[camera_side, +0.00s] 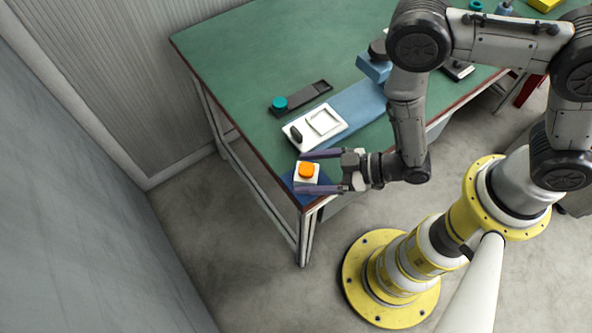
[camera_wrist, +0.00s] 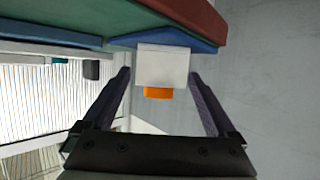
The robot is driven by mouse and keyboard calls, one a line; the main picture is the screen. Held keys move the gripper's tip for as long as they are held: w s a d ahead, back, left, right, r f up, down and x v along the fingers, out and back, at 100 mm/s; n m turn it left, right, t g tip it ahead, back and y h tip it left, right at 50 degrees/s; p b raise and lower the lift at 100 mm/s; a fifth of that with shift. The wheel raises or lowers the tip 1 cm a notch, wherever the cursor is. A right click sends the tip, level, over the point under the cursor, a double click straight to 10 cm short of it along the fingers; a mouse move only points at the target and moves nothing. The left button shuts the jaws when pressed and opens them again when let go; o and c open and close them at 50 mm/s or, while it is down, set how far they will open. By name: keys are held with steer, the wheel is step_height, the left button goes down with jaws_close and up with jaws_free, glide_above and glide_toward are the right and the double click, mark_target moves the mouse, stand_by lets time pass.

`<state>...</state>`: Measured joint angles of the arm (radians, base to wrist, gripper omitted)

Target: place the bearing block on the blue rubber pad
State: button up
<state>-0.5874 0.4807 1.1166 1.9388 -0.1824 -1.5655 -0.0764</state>
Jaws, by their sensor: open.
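The bearing block (camera_side: 300,179), a white block with an orange round top (camera_side: 306,169), rests on the blue rubber pad (camera_side: 289,182) at the near corner of the green table. In the wrist view the white block (camera_wrist: 163,62) sits against the blue pad (camera_wrist: 203,44), its orange part (camera_wrist: 158,93) facing the camera. My gripper (camera_side: 299,172) is open, one finger on each side of the block. In the wrist view, gaps show between the block and both fingers of my gripper (camera_wrist: 159,76). The fingers cover part of the pad in the side view.
A white tray-like fixture (camera_side: 299,142) with a dark knob lies just behind the pad on a blue strip (camera_side: 357,106). A dark holder with a teal knob (camera_side: 280,103) is farther back. The table's (camera_side: 245,60) back left is clear.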

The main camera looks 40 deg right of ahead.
steer(key=v, duration=0.8)
steer(key=w+d+r+h, duration=0.25)
steer(key=w+r, duration=0.25)
steer(key=w, duration=0.3)
steer(key=w+d+r+m+h, duration=0.3)
steer(key=d+r+m+h, duration=0.1)
steer(key=d+r, duration=0.5)
steer(key=s+d+r+m+g+h, duration=0.1)
steer(key=s+d+r, duration=0.3)
steer(key=s, duration=0.5)
steer(key=s+d+r+m+g+h, duration=0.2)
steer(key=s+d+r+m+g, duration=0.1)
steer(key=s+r, duration=0.6)
steer(key=shift+s+d+r+m, duration=0.25)
steer(key=shift+s+d+m, duration=0.25)
steer(key=shift+s, duration=0.1)
